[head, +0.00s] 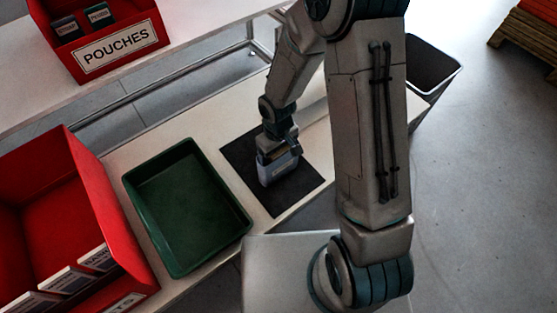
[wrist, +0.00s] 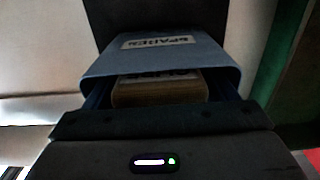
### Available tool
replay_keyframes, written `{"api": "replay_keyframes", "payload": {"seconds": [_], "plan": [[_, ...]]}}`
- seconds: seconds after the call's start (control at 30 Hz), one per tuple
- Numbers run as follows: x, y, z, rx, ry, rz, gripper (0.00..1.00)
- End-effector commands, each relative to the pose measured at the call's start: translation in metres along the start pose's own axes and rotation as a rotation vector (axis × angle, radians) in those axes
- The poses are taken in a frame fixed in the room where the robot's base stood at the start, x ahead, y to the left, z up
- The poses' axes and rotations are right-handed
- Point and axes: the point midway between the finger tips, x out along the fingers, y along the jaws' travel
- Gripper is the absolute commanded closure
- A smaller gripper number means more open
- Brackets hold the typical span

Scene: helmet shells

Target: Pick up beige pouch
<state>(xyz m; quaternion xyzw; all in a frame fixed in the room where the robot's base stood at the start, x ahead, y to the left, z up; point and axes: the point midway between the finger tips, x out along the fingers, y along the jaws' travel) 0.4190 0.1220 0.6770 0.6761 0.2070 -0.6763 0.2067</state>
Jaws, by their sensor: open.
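The beige pouch (wrist: 160,92) shows in the wrist view as a beige, rounded shape with a partly hidden label, close in front of my gripper's palm. A blue-grey item (wrist: 160,57) with a label that seems to read SPARES is just beyond and around it. In the head view this blue-grey item (head: 279,171) is on the black mat (head: 297,194), directly under my gripper (head: 277,150). My gripper is open, its jaws at this item. The fingertips are largely hidden, and I cannot tell whether they touch anything.
An empty green tray (head: 187,205) lies left of the mat on the pale table. A red POUCHES bin (head: 118,53) holding dark labelled pouches is at the upper left. A larger red bin (head: 100,205) is at the left edge. A grey bin (head: 432,68) stands beyond the table's right end.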

Motion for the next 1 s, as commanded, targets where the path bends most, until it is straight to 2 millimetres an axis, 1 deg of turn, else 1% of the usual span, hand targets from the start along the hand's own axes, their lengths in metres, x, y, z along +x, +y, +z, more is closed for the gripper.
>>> {"api": "replay_keyframes", "payload": {"seconds": [0.13, 0.17, 0.2, 0.27, 0.3, 0.57, 0.67, 0.77, 0.87, 1.0], "plan": [[-0.001, 0.000, 0.000, 0.000, 0.001, 0.000, 0.21], [-0.001, 0.000, 0.000, 0.000, 0.001, 0.000, 0.26], [-0.001, 0.000, 0.000, 0.000, 0.000, 0.000, 0.38], [-0.001, 0.000, 0.000, 0.000, 0.000, 0.000, 0.54], [-0.001, 0.000, 0.000, 0.000, 0.000, 0.000, 0.56], [-0.001, 0.000, 0.000, 0.000, 0.001, 0.000, 0.56], [-0.004, 0.000, 0.000, 0.000, 0.001, 0.001, 0.56], [-0.012, 0.000, -0.001, 0.000, 0.002, 0.001, 0.56], [-0.023, 0.000, -0.001, 0.001, 0.004, 0.001, 0.56], [-0.047, 0.001, -0.001, 0.001, 0.004, 0.002, 0.56]]}}
